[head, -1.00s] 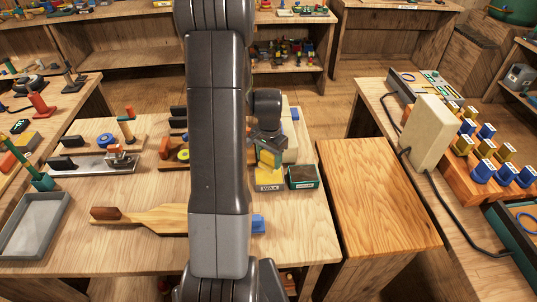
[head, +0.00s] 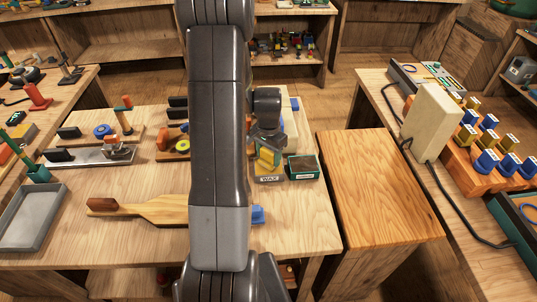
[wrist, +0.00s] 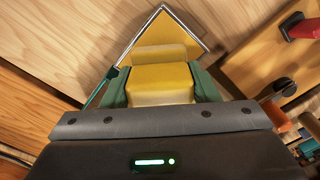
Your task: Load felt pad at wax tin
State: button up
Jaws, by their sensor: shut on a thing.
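The felt pad (wrist: 160,78) is a yellow and cream block. It sits between the green fingers of my gripper (wrist: 161,88), which is shut on it. The wax tin (wrist: 196,31) shows just beyond the pad in the wrist view, with a thin metal rim and yellow wax; the pad hides much of it. In the head view the wax tin (head: 269,179) carries a WAX label and stands on the bench, with the pad (head: 268,158) right over it. I cannot tell whether pad and wax touch. My arm hides part of the bench.
A green box with a dark top (head: 303,167) stands just right of the tin. A wooden paddle (head: 160,208) and a blue block (head: 258,214) lie nearer the front. A grey tray (head: 30,218) is at left. The wooden top at right (head: 385,195) is bare.

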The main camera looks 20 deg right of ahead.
jog(key=shift+f+b, duration=0.6)
dwell(1.6)
jog(key=shift+r, duration=0.1)
jog(key=shift+r+p, duration=2.2)
jog(key=shift+r, duration=1.3)
jog(key=shift+a+f, duration=0.1)
jog(key=w+a+f+n, duration=0.2)
jog(key=a+n, duration=0.2)
jog(key=a, duration=0.3)
jog(key=w+a+f+n, duration=0.2)
jog(key=a+f+n, duration=0.1)
jog(key=a, duration=0.4)
jog(key=w+a+f+n, duration=0.2)
jog(key=w+a+n, duration=0.1)
jog(key=a, duration=0.5)
jog(key=shift+f+n, duration=0.35)
jog(key=shift+n, duration=0.45)
